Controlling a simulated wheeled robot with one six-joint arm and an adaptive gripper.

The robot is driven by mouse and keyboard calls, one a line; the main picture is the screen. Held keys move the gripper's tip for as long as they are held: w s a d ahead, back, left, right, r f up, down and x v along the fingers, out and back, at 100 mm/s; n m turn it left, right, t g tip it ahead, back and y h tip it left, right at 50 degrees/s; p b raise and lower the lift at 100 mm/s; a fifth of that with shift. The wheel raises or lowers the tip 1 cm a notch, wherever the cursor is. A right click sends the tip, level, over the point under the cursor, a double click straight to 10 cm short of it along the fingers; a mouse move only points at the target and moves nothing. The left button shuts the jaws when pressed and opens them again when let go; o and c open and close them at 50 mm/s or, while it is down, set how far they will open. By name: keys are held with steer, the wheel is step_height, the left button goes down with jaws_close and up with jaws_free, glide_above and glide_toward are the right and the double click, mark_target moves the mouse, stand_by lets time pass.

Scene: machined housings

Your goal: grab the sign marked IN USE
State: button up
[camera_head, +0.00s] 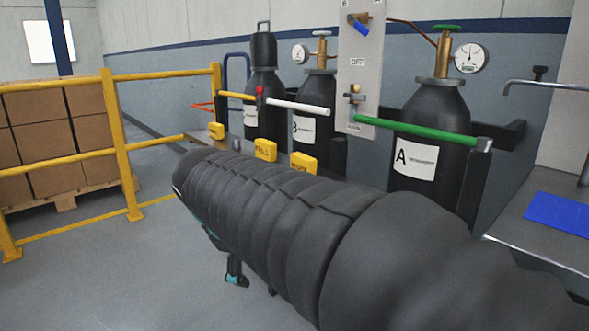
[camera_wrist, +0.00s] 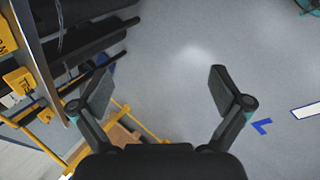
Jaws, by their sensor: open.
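Three small yellow signs stand on the bench edge before the gas cylinders in the head view: one at the far end (camera_head: 217,131), a middle one (camera_head: 265,150) and a near one (camera_head: 303,163). Their lettering is too small to read, so I cannot tell which says IN USE. Yellow signs also show at the left edge of the wrist view, one of them clearer (camera_wrist: 19,81). My gripper (camera_wrist: 160,88) is open and empty over the grey floor, apart from the signs. In the head view only a bit of my gripper (camera_head: 236,272) shows below my arm.
Black cylinders, the nearest marked A (camera_head: 430,140), stand along the wall behind the signs. A green bar (camera_head: 415,130) crosses before it. Yellow railing (camera_head: 120,140) and stacked boxes (camera_head: 45,140) are at left. A metal bench with a blue mat (camera_head: 560,212) is at right.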

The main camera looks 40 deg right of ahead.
steer(key=w+d+r+n+g+h, duration=0.1)
steer(key=w+d+r+n+h, duration=0.35)
steer(key=w+d, duration=0.35)
steer(key=n+g+h+b, duration=0.1)
steer(key=n+g+h, duration=0.25)
steer(key=n, duration=0.25)
glide_toward(299, 163)
steer(key=shift+t+h, duration=0.35)
steer(key=shift+h, duration=0.05)
steer(key=x, duration=0.3)
steer(key=b+x, duration=0.1)
steer(key=x, duration=0.1)
steer(key=shift+s+a+f, duration=0.1)
steer(key=shift+s+f, duration=0.3)
steer(key=shift+w+b+x, duration=0.2)
steer(key=shift+b+x, duration=0.2)
steer(key=shift+x, duration=2.9)
steer(key=c, duration=0.9)
